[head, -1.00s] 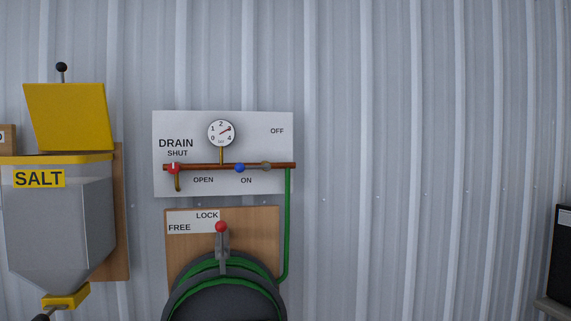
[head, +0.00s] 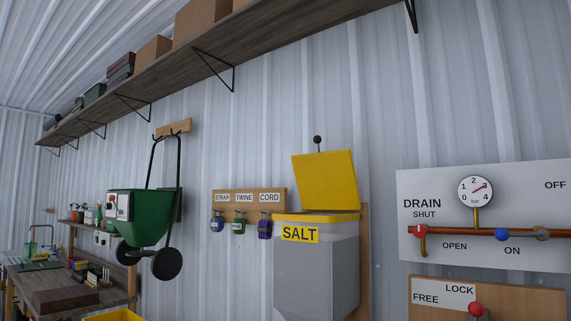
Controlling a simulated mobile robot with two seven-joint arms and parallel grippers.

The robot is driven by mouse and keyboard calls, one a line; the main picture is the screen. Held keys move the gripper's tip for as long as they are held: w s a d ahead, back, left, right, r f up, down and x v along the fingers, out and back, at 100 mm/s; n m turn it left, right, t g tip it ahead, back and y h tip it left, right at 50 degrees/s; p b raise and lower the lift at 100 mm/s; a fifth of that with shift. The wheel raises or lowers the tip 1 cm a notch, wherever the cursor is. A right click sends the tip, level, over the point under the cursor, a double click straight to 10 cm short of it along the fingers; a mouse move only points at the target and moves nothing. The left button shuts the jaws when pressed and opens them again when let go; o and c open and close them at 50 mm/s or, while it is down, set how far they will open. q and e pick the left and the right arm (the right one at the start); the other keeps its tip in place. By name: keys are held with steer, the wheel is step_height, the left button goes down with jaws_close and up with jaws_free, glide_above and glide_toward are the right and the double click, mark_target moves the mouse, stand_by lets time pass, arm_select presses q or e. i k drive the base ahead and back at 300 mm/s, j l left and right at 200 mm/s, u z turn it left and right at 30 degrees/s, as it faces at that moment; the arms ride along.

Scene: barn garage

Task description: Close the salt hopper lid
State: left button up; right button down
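The salt hopper (head: 318,272) is a grey bin with a yellow rim and a yellow SALT label, mounted on a wooden board on the wall, right of centre in the head view. Its yellow lid (head: 326,181) stands raised, tilted up from the rim, so the hopper is open. A rod with a dark ball knob (head: 317,140) sticks up above the lid. The hopper's lower end is cut off by the picture's bottom edge. Neither of my grippers is in view.
Right of the hopper are the drain panel (head: 430,190) and the LOCK/FREE board (head: 540,300). Left are a hook board (head: 250,196), a hanging green spreader (head: 138,215) and a workbench (head: 110,297). A long shelf (head: 240,50) runs above. A yellow edge (head: 115,316) shows at the bottom.

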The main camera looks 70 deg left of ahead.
mark_target(326, 180)
steer(key=u, duration=1.55)
